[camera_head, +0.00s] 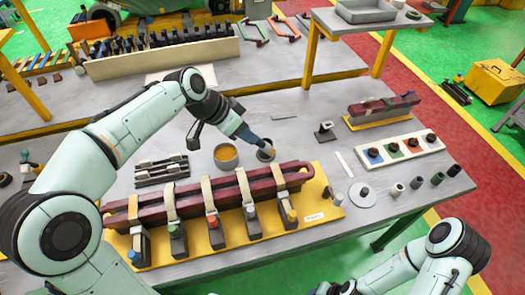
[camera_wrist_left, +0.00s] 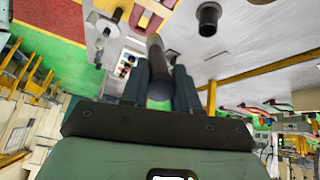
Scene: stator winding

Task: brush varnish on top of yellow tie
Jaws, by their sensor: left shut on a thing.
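My left gripper (camera_head: 243,133) is shut on a dark handle, apparently the brush; the handle (camera_wrist_left: 157,65) shows between the fingers in the left wrist view. Its lower end reaches a small dark round holder (camera_head: 266,154); whether it is inside cannot be told. The bristles are not clearly visible. A pot of amber varnish (camera_head: 226,154) stands just left of the holder. The long dark red coil (camera_head: 190,204) lies on a yellow board (camera_head: 325,207), wrapped with several pale ties (camera_head: 207,193); which is the yellow one is unclear. My right gripper (camera_head: 335,288) is at the bottom edge, partly cut off.
Several dark clamps (camera_head: 250,222) with coloured ends stand along the coil's front. A white panel with coloured switches (camera_head: 400,148) and a smaller red block (camera_head: 384,105) are on the right. A pale disc (camera_head: 362,194) and small cylinders (camera_head: 438,178) sit near the right edge.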

